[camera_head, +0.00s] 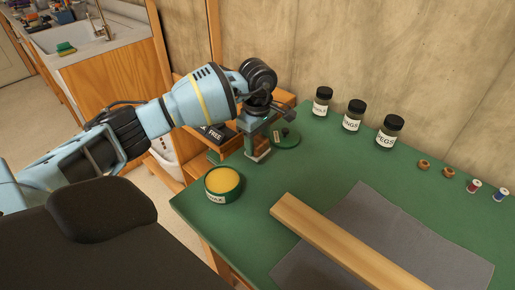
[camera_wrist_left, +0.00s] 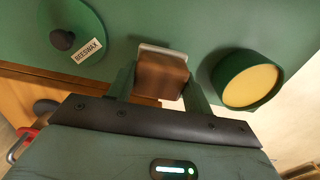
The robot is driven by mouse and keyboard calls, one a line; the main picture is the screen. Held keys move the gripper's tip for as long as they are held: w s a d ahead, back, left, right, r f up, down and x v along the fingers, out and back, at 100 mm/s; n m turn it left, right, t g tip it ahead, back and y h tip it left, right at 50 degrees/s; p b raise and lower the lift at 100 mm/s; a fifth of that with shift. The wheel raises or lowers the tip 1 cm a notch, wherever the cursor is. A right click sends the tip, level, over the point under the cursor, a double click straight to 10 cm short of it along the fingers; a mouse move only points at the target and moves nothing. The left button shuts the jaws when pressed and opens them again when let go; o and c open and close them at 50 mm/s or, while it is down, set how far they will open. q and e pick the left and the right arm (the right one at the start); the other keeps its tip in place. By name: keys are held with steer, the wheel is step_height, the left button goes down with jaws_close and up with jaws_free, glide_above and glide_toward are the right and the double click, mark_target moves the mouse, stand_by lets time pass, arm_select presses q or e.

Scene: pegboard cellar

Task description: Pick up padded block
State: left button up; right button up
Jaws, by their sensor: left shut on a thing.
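The padded block (camera_wrist_left: 162,74) is a small brown wooden block with a pale pad along one edge. It sits between the two fingers of my left gripper (camera_wrist_left: 160,88) in the left wrist view. In the head view my left gripper (camera_head: 258,146) points down at the back left of the green table (camera_head: 308,152), shut on the block (camera_head: 258,153). Most of the block is hidden by the fingers there, and I cannot tell whether it touches the table. My right gripper is in neither view.
An open tin of yellow wax (camera_head: 222,181) stands close in front of my left gripper. Its green lid (camera_head: 287,138), labelled beeswax in the wrist view (camera_wrist_left: 75,35), lies just behind. A wooden board (camera_head: 345,245) lies on a grey cloth (camera_head: 420,235). Several jars (camera_head: 352,116) line the back.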

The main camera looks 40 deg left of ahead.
mark_target(257, 140)
arm_select(q)
step_height(257, 140, up, 7)
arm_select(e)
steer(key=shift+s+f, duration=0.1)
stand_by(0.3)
arm_select(q)
steer(key=shift+o, duration=1.4)
steer(key=shift+c, duration=0.9)
